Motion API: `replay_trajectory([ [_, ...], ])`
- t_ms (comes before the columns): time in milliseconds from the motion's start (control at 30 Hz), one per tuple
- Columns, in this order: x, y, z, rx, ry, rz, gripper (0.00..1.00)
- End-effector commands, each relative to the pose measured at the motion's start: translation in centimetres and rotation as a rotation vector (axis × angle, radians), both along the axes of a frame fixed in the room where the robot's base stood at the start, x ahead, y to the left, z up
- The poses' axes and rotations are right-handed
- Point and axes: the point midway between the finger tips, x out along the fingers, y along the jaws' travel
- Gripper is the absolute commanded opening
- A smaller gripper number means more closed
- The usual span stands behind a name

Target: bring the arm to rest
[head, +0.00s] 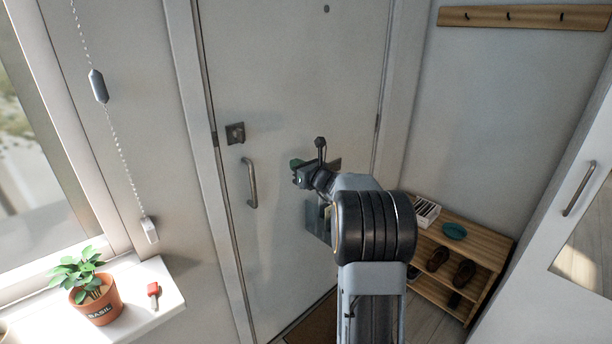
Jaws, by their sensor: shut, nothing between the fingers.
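My gripper (303,178) is in the middle of the head view, at the end of my grey and black arm. It is shut with nothing in it. It appears in front of the white door (290,90), to the right of the door's vertical handle (250,183). I cannot tell how far it is from the door. My arm is bent and reaches up from the bottom of the view, hiding part of the door's lower right.
A lock (235,133) sits above the door handle. At right are a wooden shoe rack (485,245), a white cabinet (560,250) and a hook rail (480,16).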

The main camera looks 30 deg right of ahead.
Motion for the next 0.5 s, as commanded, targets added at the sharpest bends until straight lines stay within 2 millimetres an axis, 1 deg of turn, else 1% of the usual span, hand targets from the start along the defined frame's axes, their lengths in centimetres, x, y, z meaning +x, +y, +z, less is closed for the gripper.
replay_trajectory([
  [33,-0.9,-0.2,-0.1,-0.001,0.000,-0.001,0.00],
  [100,-1.8,-0.3,-0.1,-0.001,0.001,0.000,0.00],
  [200,-2.9,-0.6,-0.1,-0.001,0.000,0.000,0.00],
  [333,-3.7,-0.7,-0.1,-0.001,0.002,0.001,0.00],
  [500,-4.1,-0.8,-0.1,-0.004,0.001,0.002,0.00],
])
